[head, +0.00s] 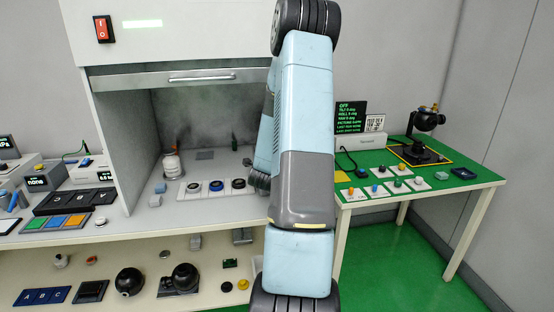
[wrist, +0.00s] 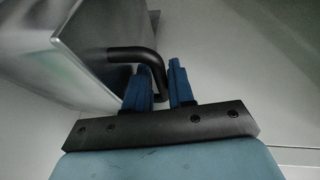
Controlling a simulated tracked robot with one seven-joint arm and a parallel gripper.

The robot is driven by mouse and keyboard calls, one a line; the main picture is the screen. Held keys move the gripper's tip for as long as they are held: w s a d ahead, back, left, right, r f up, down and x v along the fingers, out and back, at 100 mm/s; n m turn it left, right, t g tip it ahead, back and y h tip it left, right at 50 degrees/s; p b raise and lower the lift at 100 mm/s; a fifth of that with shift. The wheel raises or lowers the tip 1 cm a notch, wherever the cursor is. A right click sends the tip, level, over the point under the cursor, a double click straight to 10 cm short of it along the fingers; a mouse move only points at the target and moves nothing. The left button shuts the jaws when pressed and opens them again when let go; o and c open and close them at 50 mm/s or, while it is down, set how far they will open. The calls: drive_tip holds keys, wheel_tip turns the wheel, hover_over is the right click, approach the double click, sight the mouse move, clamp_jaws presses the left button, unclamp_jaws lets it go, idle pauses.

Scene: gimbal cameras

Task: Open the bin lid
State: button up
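In the wrist view a grey metal box-like body (wrist: 95,50), which looks like the bin with its lid, fills the upper left. A dark bent handle (wrist: 135,54) sticks out from it. My gripper (wrist: 158,72) has two blue fingers close together, one on each side of the handle's bent end. The handle nearly fills the gap, and the fingers look shut on it. Which part is the lid is hard to make out. In the head view my own arm hides my gripper, and I cannot make out the bin there.
A fume-hood bench (head: 140,215) with a raised sash (head: 190,82) stands on the left, with small devices on and under it. A green-topped table (head: 460,178) with several knobs, a screen (head: 352,118) and a black gimbal (head: 424,150) stands on the right. Green floor shows between them.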

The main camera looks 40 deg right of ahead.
drive_tip(key=shift+c, duration=0.5)
drive_tip(key=shift+a, duration=0.1)
clamp_jaws()
